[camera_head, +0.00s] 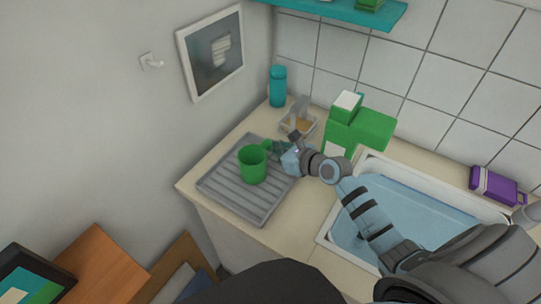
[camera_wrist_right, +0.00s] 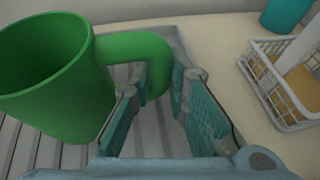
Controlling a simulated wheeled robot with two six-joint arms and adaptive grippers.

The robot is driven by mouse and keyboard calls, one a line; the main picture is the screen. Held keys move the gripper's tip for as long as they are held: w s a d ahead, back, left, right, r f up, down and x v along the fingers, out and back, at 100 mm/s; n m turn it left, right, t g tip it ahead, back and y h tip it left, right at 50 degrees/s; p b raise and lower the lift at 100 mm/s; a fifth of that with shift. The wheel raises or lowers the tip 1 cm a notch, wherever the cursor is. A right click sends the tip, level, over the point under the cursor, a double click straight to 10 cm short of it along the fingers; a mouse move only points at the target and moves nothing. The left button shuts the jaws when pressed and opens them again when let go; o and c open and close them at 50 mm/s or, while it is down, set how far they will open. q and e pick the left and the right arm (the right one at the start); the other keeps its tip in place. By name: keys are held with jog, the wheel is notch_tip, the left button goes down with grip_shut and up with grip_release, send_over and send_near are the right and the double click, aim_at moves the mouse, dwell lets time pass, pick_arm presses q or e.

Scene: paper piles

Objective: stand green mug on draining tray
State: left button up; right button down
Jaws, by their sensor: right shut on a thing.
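The green mug (camera_head: 252,165) is upright over the grey ribbed draining tray (camera_head: 229,200), within its outline. I cannot tell for sure whether its base touches the ribs. My right gripper (camera_head: 282,149) is at the mug's right side, at its handle. In the right wrist view, the mug (camera_wrist_right: 50,75) is at the left, and its handle runs between the teal finger pads of my right gripper (camera_wrist_right: 166,85). It is shut on the handle. The mug's base is partly hidden there. My left gripper is not in view.
Behind the tray are a teal bottle (camera_head: 278,88) and a white wire basket (camera_head: 313,128), also in the wrist view (camera_wrist_right: 275,95).

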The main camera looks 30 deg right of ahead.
jog(key=shift+f, duration=0.1)
jog(key=c, duration=1.6)
grip_release()
jog(key=shift+o, duration=0.2)
jog(key=p+v, duration=0.5)
jog(key=v, duration=0.6)
jog(key=shift+r, duration=0.2)
jog(key=shift+s+d+r, duration=0.15)
jog(key=shift+s, duration=0.35)
